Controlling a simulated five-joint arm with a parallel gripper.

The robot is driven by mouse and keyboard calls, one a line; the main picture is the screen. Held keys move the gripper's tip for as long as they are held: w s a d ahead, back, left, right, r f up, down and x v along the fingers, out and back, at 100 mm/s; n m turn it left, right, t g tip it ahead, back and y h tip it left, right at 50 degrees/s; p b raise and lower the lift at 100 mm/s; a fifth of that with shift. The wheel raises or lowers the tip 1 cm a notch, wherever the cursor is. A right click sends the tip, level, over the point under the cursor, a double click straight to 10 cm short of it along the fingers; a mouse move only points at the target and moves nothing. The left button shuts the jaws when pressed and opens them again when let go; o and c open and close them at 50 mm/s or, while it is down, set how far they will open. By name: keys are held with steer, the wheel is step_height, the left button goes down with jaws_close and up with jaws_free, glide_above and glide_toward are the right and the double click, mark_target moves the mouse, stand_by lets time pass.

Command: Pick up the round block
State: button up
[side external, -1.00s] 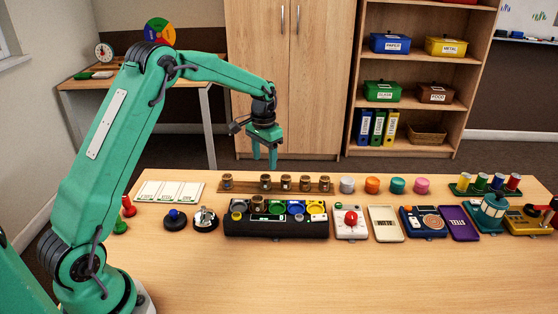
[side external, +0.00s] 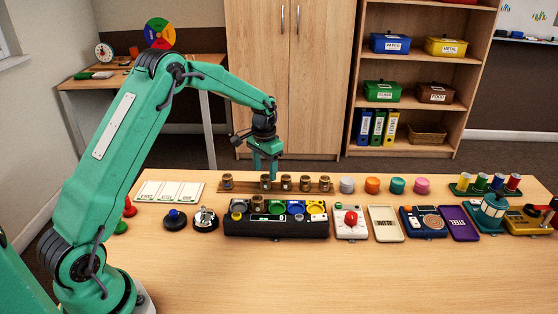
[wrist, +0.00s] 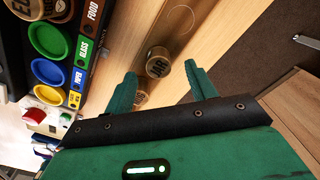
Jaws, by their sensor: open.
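Several round brown blocks with dark lettered labels stand in a row on a wooden rack (side external: 246,188) behind the black sorting board. One round block (wrist: 158,62) shows between my fingertips in the wrist view, and another (wrist: 140,98) is partly hidden beside the left finger. My gripper (side external: 265,175) is open, fingers pointing down over the second block from the left (side external: 265,182). Its two fingers (wrist: 160,70) are apart in the wrist view, with no visible contact. Whether the fingertips are level with the block is unclear.
The black sorting board (side external: 275,227) has coloured wells and a brown block (side external: 257,202) at one well. Coloured cylinders (side external: 372,185) stand right of the rack. A red-button box (side external: 350,220) is beside the board. The front table (side external: 300,280) is clear.

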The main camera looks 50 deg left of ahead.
mark_target(265, 176)
steer(key=shift+f, duration=2)
steer(key=shift+c, duration=0.3)
steer(key=c, duration=1)
